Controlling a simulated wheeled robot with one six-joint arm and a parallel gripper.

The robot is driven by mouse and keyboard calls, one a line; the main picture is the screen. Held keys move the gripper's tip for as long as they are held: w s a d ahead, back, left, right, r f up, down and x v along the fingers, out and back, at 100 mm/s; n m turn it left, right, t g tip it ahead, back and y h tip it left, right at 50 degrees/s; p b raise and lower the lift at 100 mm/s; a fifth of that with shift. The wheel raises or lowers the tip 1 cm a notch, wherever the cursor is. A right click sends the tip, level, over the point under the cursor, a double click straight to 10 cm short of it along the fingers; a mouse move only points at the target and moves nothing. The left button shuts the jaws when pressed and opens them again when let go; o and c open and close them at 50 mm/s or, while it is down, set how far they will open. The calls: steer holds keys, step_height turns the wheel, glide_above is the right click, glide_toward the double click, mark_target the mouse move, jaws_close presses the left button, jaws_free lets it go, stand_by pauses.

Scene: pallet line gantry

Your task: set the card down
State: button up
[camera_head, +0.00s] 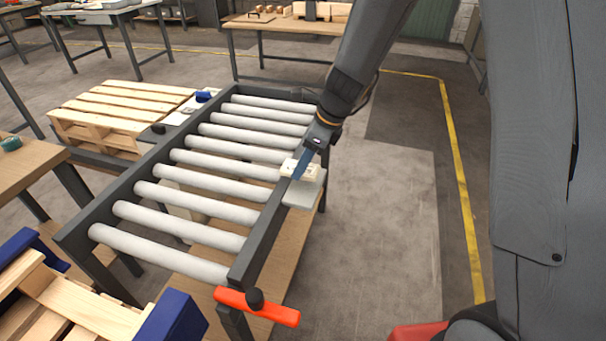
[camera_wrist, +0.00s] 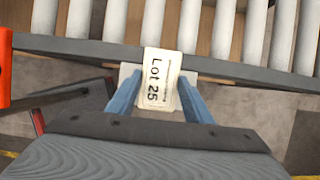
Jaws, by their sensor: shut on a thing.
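The card (camera_wrist: 160,80) is cream with "Lot 25" printed on it. In the wrist view it sits between the two blue fingers of my gripper (camera_wrist: 157,98), which is shut on it. In the head view my gripper (camera_head: 301,166) is at the right rail of the roller conveyor, with the card (camera_head: 312,172) at its fingertips. A small pale plate (camera_head: 304,195) juts out from the rail just below the card. The card overlaps this plate in view; I cannot tell whether they touch.
The roller conveyor (camera_head: 205,205) has white rollers and dark rails (camera_head: 262,235). An orange-red bar (camera_head: 257,306) with a black knob is at its near corner. Wooden pallets (camera_head: 120,105) stand to the left. Floor right of the conveyor (camera_head: 385,215) is clear.

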steer(key=shift+f, duration=1.9)
steer(key=shift+f, duration=0.1)
steer(key=o, duration=1)
steer(key=shift+o, duration=0.2)
steer(key=v, duration=1.2)
steer(key=s+d+n+h, duration=0.1)
steer(key=s+d+n, duration=0.3)
steer(key=s+n, duration=0.3)
steer(key=s+d+f+n+g+h, duration=0.1)
steer(key=s+d+n, duration=0.3)
steer(key=s+n, duration=0.3)
steer(key=s+d+n+h, duration=0.2)
steer(key=s+d+n, duration=0.2)
steer(key=s+n, duration=0.3)
steer(key=shift+f+n+g, duration=0.25)
steer(key=shift+n+g, duration=0.05)
steer(key=shift+n, duration=0.2)
